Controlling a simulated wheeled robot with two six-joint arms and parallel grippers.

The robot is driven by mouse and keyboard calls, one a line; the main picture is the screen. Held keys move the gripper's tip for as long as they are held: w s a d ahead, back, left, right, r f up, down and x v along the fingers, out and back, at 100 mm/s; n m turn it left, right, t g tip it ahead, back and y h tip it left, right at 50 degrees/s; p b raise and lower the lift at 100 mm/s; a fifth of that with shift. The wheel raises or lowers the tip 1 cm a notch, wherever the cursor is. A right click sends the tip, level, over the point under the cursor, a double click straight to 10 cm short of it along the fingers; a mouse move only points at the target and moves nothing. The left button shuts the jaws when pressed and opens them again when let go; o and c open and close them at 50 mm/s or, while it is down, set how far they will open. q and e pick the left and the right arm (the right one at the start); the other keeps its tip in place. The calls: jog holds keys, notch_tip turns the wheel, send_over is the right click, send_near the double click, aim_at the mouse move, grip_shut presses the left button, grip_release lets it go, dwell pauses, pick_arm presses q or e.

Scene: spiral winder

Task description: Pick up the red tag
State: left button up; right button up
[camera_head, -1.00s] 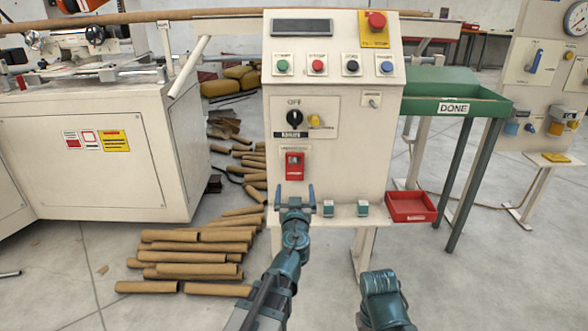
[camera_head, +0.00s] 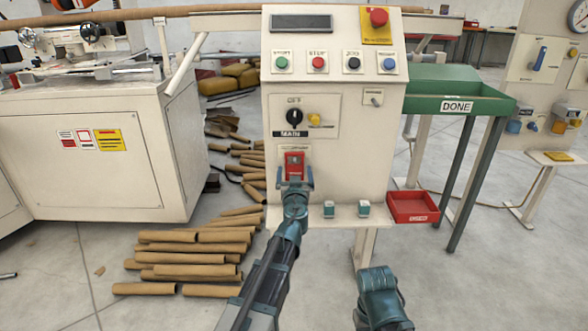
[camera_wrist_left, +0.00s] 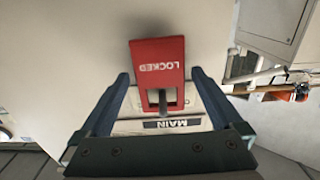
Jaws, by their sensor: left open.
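The red tag (camera_head: 295,165) hangs on the front of the cream control cabinet, below the black MAIN switch (camera_head: 294,117). In the left wrist view the tag (camera_wrist_left: 158,61) reads LOCKED upside down, and a dark peg shows in its slot. My left gripper (camera_head: 295,182) is open at the tag's lower end. In the left wrist view its two fingers (camera_wrist_left: 160,84) stand one on each side of the tag, with gaps between. Part of my right arm shows at the bottom of the head view; its gripper's fingers are not visible.
A shelf with two small teal blocks (camera_head: 346,209) juts from the cabinet below the tag. A red tray (camera_head: 413,207) sits right of it, near the green DONE tray (camera_head: 455,89). Cardboard tubes (camera_head: 190,262) lie on the floor at left.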

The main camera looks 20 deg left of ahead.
pick_arm(q)
jog(key=c, duration=1.3)
jog(key=shift+o, duration=0.2)
jog(key=shift+r, duration=0.2)
pick_arm(e)
jog(key=shift+r, duration=0.25)
